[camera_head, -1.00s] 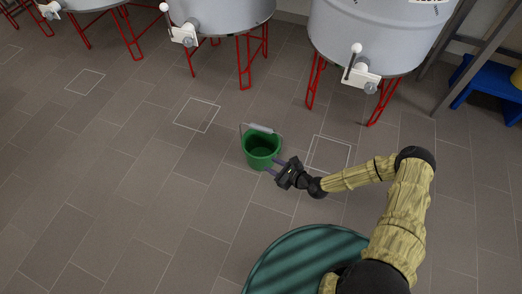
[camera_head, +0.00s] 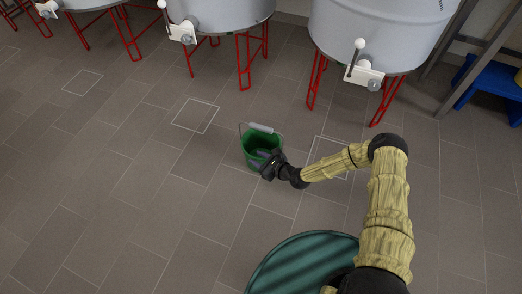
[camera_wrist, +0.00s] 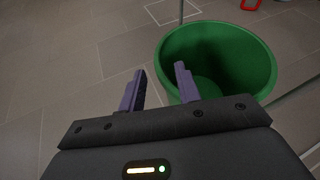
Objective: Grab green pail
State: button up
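The green pail (camera_head: 256,147) stands upright on the tiled floor in the head view, with its wire handle and pale grip (camera_head: 261,128) raised above the rim. In the wrist view the pail (camera_wrist: 250,50) fills the upper right, its mouth open and its inside empty where visible. My gripper (camera_head: 264,157) is at the pail's near right side in the head view. In the wrist view its two purple fingers (camera_wrist: 158,88) are apart. The right finger overlaps the pail's near wall and the left finger is outside it over the floor. I cannot tell whether either finger touches the pail.
Grey tanks (camera_head: 380,35) on red legs stand along the back, with white-handled valves at their fronts. A blue step stool (camera_head: 490,85) is at the right. White squares (camera_head: 196,115) are outlined on the floor. The floor left of the pail is clear.

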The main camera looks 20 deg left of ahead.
aim_at(251, 155)
jog(key=b+x, duration=0.2)
jog(key=x, duration=0.2)
jog(key=shift+d+f, duration=0.1)
dwell(0.3)
grip_shut()
